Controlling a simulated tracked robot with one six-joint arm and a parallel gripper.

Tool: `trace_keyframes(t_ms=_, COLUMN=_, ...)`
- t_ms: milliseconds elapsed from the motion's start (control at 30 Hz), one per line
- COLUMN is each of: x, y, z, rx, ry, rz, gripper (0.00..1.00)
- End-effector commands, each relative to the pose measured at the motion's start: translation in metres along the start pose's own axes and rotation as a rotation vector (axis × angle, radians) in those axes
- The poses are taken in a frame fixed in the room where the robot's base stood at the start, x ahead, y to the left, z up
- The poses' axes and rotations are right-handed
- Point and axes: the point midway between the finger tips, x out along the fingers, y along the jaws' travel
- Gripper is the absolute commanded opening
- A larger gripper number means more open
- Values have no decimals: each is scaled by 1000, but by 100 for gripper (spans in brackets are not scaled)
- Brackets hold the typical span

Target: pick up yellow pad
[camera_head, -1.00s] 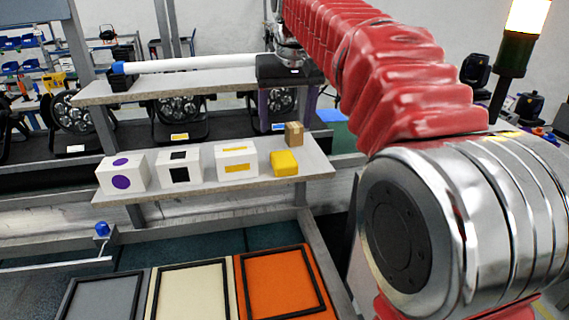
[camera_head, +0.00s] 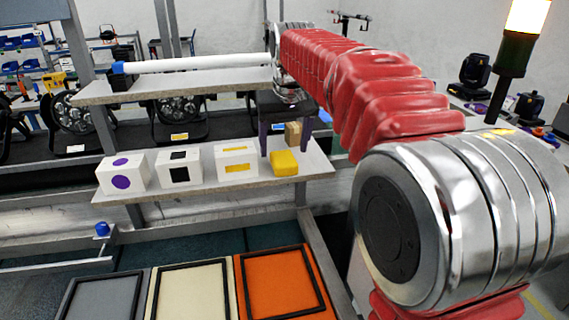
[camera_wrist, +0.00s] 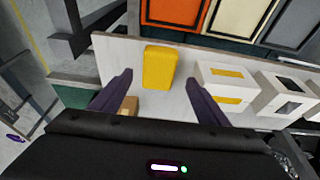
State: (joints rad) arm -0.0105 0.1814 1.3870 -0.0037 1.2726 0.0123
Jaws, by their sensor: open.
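The yellow pad (camera_head: 284,163) lies on the lower white shelf (camera_head: 215,194), near its right end. In the wrist view the yellow pad (camera_wrist: 160,67) lies beyond and between my two finger tips. My gripper (camera_head: 288,138) is open and empty behind the pad, with one dark finger on each side of a small cardboard box (camera_head: 293,134). In the wrist view my gripper (camera_wrist: 158,76) has its fingers spread wide. The cardboard box (camera_wrist: 129,106) shows there beside the left finger, partly hidden. I cannot tell whether a finger touches it.
White boxes with a yellow bar (camera_head: 237,160), black squares (camera_head: 179,168) and purple dots (camera_head: 122,173) stand left of the pad. An upper shelf (camera_head: 180,84) carries a white tube (camera_head: 195,64). Grey, cream and orange trays (camera_head: 282,287) lie below in front.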

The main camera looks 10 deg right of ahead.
Motion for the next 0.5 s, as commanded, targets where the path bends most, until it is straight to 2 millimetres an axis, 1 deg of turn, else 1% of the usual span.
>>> trace_keyframes(t_ms=300, x=38, y=2, z=1, rx=0, ry=-2, rz=0, gripper=69)
trace_keyframes(t_ms=400, x=47, y=2, z=2, rx=0, ry=-2, rz=-1, gripper=69)
trace_keyframes(t_ms=500, x=50, y=2, z=1, rx=0, ry=-1, rz=-1, gripper=69)
